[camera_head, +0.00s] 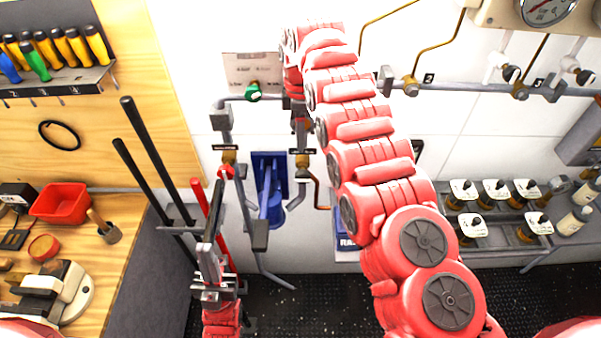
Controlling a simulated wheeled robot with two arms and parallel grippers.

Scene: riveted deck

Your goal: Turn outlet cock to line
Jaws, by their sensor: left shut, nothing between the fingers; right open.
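A small brass cock (229,157) with a dark label above it and a red part (226,172) below it is on the pipework left of a blue wall unit (270,190). A second labelled brass cock (303,160) is right of that unit. The labels are too small to read, so I cannot tell which is the outlet cock. My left gripper (219,192) points up and away, its shut, empty fingers close below the left cock; I cannot tell whether they touch. My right gripper (301,128) is open, largely hidden by its own arm, just above the right cock.
A green knob (253,92) sits on the upper pipe beneath a notice plate (252,68). Black rods (150,160) stand at left beside a wooden bench with a red bin (60,202). Bottle racks (500,228) are at right. My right arm covers the middle of the wall.

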